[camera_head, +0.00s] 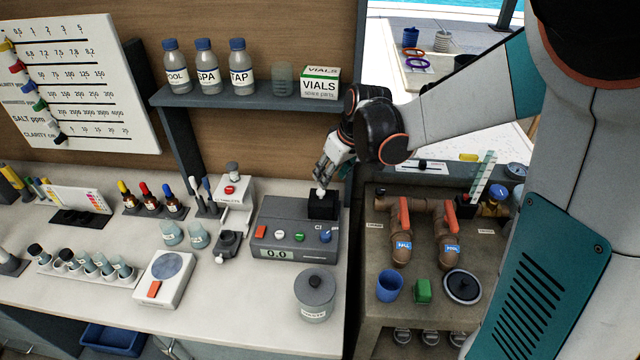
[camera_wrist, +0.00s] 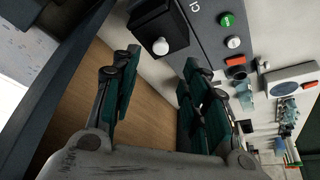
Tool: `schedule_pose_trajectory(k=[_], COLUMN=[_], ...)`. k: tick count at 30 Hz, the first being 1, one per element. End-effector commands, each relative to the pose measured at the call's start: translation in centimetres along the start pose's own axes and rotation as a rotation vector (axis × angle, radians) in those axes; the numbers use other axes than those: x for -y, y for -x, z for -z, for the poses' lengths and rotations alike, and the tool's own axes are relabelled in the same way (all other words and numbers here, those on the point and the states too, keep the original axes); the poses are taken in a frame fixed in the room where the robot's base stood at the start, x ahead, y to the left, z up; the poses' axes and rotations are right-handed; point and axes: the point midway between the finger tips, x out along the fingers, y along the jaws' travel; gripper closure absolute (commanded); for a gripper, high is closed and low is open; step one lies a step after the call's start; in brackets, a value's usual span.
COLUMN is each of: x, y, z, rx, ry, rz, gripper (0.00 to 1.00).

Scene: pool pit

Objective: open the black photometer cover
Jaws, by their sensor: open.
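The photometer (camera_head: 278,243) is a dark grey box with a 0.0 display and coloured buttons, on the counter near its right end. Its black cover (camera_head: 323,209) stands on the back right of the photometer and looks closed, with a small white knob (camera_head: 320,192). My gripper (camera_head: 323,173) is just above the cover, close to the knob. In the wrist view my gripper (camera_wrist: 161,62) is open and empty. The white knob (camera_wrist: 160,47) shows between the fingertips, and the black cover (camera_wrist: 150,18) lies beyond them. I cannot tell whether a finger touches the knob.
A lidded waste jar (camera_head: 314,297) stands in front of the photometer. A white device with a small black stage (camera_head: 229,242) is close on its left. A shelf (camera_head: 245,98) with bottles and a vials box is above. Pipes with red handles (camera_head: 405,218) stand on the right bench.

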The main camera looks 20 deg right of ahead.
Motion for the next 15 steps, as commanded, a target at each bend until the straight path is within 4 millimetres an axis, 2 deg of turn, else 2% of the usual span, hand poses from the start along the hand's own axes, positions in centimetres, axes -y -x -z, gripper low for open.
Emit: schedule_pose_trajectory(k=[1, 6, 12, 15], x=[0.0, 0.0, 0.0, 0.0], y=[-1.3, -4.5, -7.2, -7.9], z=[0.0, 0.0, 0.0, 0.0], rx=[0.0, 0.0, 0.0, 0.0], ry=[0.0, 0.0, 0.001, 0.0], rz=[0.0, 0.0, 0.0, 0.0], gripper=[0.59, 0.59, 0.59, 0.59])
